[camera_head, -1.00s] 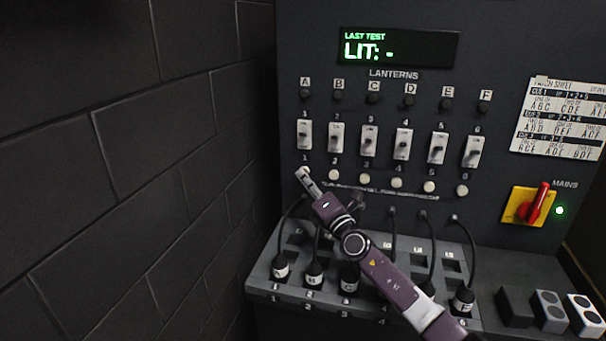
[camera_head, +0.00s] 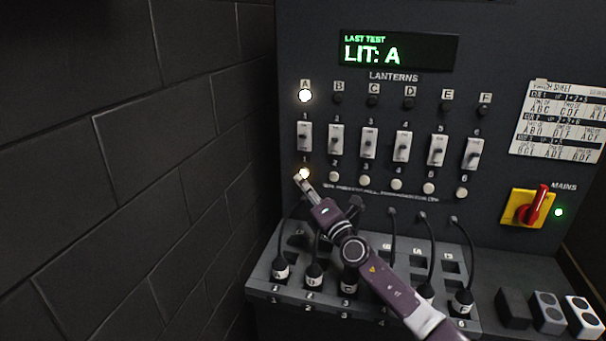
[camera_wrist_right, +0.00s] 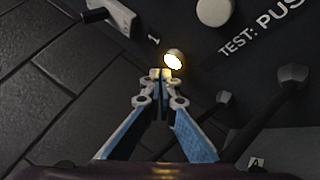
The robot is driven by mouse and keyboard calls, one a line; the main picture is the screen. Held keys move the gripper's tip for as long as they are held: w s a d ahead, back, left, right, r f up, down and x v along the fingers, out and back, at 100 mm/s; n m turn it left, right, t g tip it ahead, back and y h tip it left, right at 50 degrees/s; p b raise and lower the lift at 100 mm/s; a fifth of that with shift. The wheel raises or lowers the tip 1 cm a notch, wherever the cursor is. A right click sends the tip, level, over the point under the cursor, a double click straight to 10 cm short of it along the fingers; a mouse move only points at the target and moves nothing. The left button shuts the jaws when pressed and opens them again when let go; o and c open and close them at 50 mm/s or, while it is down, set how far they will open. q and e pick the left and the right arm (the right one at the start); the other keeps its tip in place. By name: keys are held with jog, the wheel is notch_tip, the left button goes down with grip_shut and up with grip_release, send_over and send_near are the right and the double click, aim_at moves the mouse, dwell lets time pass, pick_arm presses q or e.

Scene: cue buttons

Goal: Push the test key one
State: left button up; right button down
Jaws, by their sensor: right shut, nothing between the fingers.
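The test key one (camera_head: 304,173) is a small round button at the left end of the row of keys, and it glows yellow-white. It also glows in the right wrist view (camera_wrist_right: 173,60). My right gripper (camera_head: 301,180) is shut and empty, with its fingertips at the lower edge of this key. In the right wrist view the closed fingertips (camera_wrist_right: 161,75) are right beside the lit key; whether they touch it I cannot tell. Lantern A (camera_head: 305,95) is lit white. The display (camera_head: 398,49) reads "LIT: A". My left gripper is not in view.
Unlit test keys (camera_head: 334,176) continue to the right, below a row of switches (camera_head: 369,142). Cables and plugs (camera_head: 314,274) stand on the ledge below, partly behind my right arm. A red mains switch (camera_head: 538,205) is at the right. A dark block wall (camera_head: 130,170) stands left.

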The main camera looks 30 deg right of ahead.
jog(key=s+a+p, duration=0.1)
jog(key=s+a, duration=0.1)
jog(key=s+a+p, duration=0.1)
jog(key=a, duration=0.1)
jog(key=shift+s+a+r, duration=0.1)
jog(key=shift+s+a, duration=0.05)
jog(key=shift+s, duration=0.25)
dwell(0.4)
